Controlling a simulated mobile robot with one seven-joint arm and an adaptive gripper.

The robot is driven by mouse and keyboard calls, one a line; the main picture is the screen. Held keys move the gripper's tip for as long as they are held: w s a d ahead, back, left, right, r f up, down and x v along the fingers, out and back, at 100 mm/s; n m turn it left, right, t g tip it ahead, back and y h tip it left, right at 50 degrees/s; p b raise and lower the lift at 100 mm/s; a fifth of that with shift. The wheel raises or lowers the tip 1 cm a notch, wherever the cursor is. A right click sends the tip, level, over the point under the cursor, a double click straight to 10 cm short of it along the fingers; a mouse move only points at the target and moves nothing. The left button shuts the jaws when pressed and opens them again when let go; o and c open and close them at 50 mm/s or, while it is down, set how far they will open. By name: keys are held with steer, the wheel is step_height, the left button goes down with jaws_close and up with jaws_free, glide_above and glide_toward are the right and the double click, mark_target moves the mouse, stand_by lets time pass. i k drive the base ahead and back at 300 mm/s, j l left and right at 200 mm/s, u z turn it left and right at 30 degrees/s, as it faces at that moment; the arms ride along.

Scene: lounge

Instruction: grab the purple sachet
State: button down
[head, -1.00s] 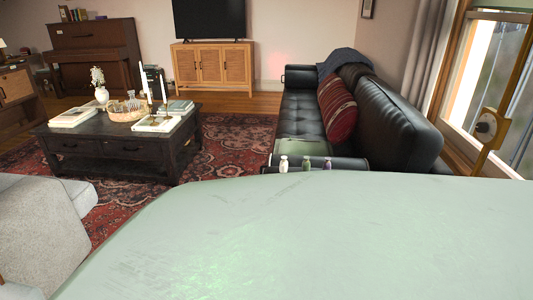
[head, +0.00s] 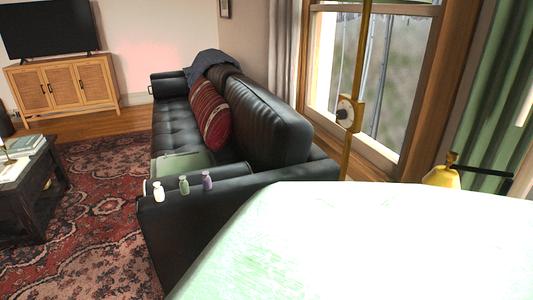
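A small purple item (head: 207,181), the only purple one and bottle-like in shape, stands on the near armrest of the black leather sofa (head: 283,197). It is the rightmost of three small items in a row. A green one (head: 184,186) stands just left of it and a white one (head: 158,192) further left. They stand apart from each other. My gripper is not in view.
A large pale surface, probably part of my own body, fills the lower right. A dark coffee table (head: 42,190) stands at left on a red patterned rug (head: 105,200). A yellow lamp (head: 442,178) stands at right by the window. The rug left of the sofa is clear.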

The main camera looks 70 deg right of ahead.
mark_target(207, 181)
steer(key=z, duration=1.65)
steer(key=i+j+u, duration=0.15)
steer(key=i+j, duration=0.2)
steer(key=i+j+u, duration=0.15)
steer(key=i+j, duration=0.15)
steer(key=i, duration=0.2)
steer(key=i+j+u, duration=0.1)
steer(key=i+j, duration=0.15)
steer(key=i, duration=0.15)
